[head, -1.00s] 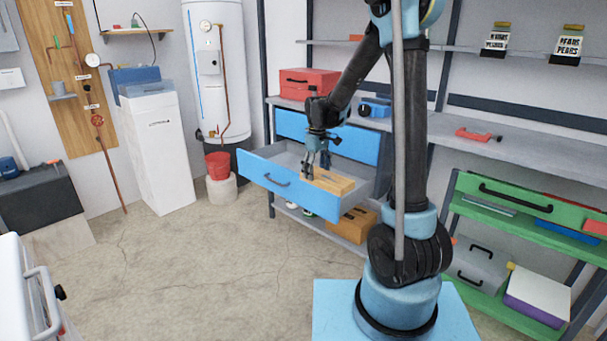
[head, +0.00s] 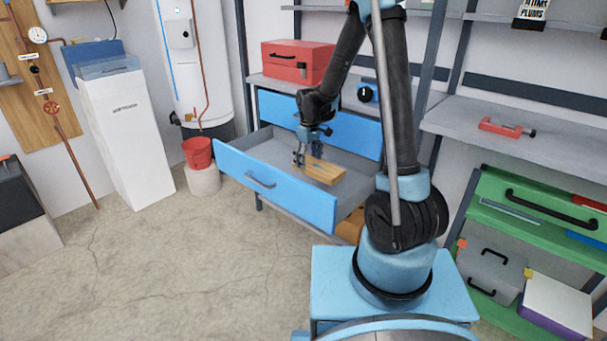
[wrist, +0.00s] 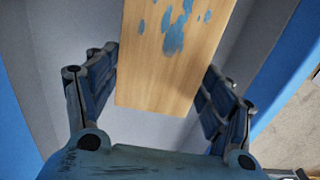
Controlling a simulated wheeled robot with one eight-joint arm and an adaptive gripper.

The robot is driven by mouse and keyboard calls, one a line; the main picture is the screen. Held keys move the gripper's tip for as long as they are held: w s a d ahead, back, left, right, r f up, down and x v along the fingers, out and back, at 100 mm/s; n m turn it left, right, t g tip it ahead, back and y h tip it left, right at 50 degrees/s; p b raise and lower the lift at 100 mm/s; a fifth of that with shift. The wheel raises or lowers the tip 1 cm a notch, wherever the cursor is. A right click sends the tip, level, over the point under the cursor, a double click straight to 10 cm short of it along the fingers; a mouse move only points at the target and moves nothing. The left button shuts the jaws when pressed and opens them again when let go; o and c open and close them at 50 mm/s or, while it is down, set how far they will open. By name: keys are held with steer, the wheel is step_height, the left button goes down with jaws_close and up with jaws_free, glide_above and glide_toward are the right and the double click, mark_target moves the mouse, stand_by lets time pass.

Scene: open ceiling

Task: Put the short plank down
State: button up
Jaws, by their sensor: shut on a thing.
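The short plank (head: 322,171) is light wood with worn blue paint patches, seen close up in the wrist view (wrist: 172,55). It is inside the open blue drawer (head: 272,186), over the grey drawer floor. I cannot tell whether it touches the floor. My gripper (head: 307,160) points down into the drawer and is shut on the plank's near end. In the wrist view one finger stands on each side of the plank (wrist: 160,90). The plank's far end is cut off at the top of that view.
A second blue drawer front (head: 330,125) stands closed behind the open drawer. A red toolbox (head: 298,63) and a blue object (head: 367,93) sit on the shelf above. A red bucket (head: 197,153) stands left of the open drawer. The floor in front is clear.

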steer(key=shift+f, duration=4.3)
steer(key=o, duration=1.2)
steer(key=shift+o, duration=0.2)
